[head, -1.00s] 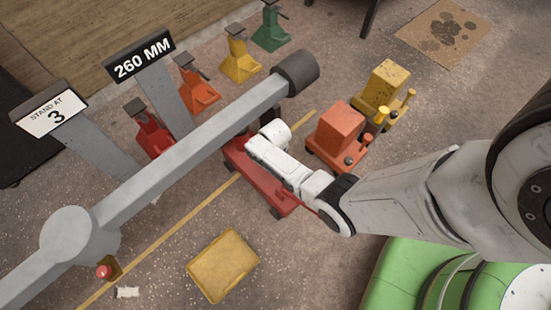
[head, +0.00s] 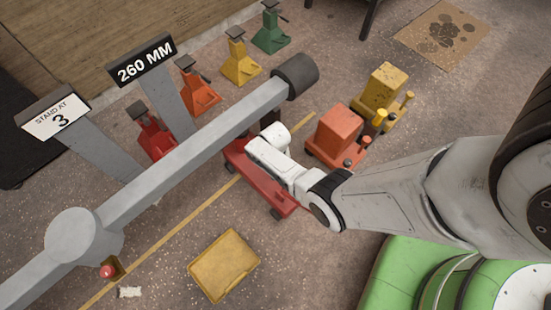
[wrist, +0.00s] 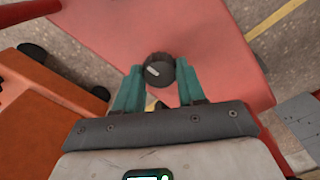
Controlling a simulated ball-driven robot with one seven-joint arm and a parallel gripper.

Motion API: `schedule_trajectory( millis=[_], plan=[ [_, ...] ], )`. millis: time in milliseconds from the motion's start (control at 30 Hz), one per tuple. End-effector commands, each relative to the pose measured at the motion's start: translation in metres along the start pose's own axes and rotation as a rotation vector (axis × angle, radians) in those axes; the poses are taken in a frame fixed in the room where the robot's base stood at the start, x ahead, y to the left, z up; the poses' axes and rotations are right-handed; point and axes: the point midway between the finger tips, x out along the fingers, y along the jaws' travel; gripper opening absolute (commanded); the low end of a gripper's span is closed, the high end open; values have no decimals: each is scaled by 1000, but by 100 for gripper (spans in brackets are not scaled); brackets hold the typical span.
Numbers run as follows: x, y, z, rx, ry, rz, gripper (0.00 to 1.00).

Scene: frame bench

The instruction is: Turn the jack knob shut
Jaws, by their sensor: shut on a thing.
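The red jack (head: 285,202) is low on the floor under the grey beam, partly hidden by my arm in the head view. Its flat red body (wrist: 195,35) fills the top of the wrist view. The dark round knob (wrist: 160,68), with a short white mark on it, stands between the teal fingers of my gripper (wrist: 160,74). The gripper is shut on the knob, one finger at each side. In the head view the knob and fingertips are hidden behind my white wrist.
The grey beam (head: 170,165) crosses above the jack. Orange (head: 335,130) and yellow (head: 382,88) jacks stand to its right. Several coloured stands, including a green one (head: 270,32), line the back.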

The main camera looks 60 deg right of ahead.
Motion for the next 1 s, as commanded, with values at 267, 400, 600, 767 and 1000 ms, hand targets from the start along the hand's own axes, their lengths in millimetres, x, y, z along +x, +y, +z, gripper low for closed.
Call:
schedule_trajectory(
  millis=[267,400,600,767,1000],
  plan=[
    [0,0,0,75,1,-1,9],
    [0,0,0,85,1,-1,9],
    [0,0,0,86,1,-1,9],
    [0,0,0,86,1,-1,42],
    [0,0,0,85,1,-1,65]
  ],
)
